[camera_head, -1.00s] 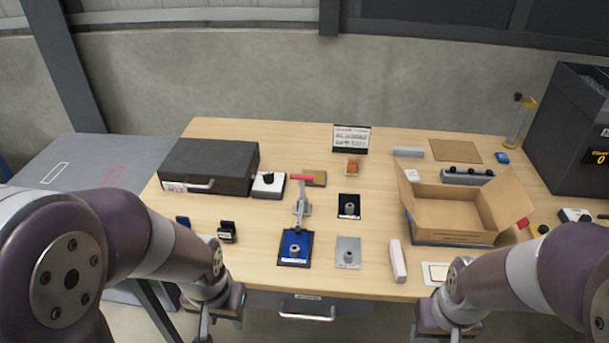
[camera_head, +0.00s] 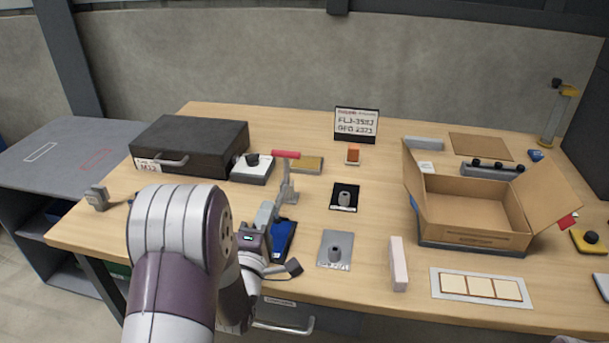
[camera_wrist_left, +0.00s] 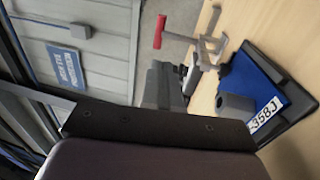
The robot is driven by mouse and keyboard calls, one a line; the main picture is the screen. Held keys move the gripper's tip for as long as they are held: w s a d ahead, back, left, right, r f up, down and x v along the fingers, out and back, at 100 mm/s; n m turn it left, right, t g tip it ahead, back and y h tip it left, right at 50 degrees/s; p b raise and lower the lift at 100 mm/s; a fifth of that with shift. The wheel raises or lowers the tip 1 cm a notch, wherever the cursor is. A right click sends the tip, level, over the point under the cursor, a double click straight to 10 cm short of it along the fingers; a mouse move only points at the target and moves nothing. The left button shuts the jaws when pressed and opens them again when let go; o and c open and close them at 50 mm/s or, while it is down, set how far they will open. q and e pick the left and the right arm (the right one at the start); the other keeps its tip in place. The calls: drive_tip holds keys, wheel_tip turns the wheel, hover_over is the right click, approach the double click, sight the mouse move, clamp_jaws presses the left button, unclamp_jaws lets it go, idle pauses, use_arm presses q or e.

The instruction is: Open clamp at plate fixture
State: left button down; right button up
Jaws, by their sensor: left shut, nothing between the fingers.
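The clamp has a red handle (camera_head: 285,154) on an upright grey lever behind the plate fixture (camera_head: 283,238), a dark base with a blue top. My left gripper (camera_head: 292,267) is shut and empty, low beside the fixture's front. Its arm hides part of the fixture. In the wrist view the gripper (camera_wrist_left: 186,80) appears near the clamp; contact cannot be told. My right gripper is out of view.
A grey plate with a boss (camera_head: 335,249) and a pale block (camera_head: 398,264) lie right of the fixture. An open cardboard box (camera_head: 475,212) stands further right.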

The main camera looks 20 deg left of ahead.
sight(285, 156)
use_arm(q)
drive_tip(key=shift+s+a+r, duration=0.1)
drive_tip(key=shift+s, duration=0.05)
drive_tip(key=x, duration=1.4)
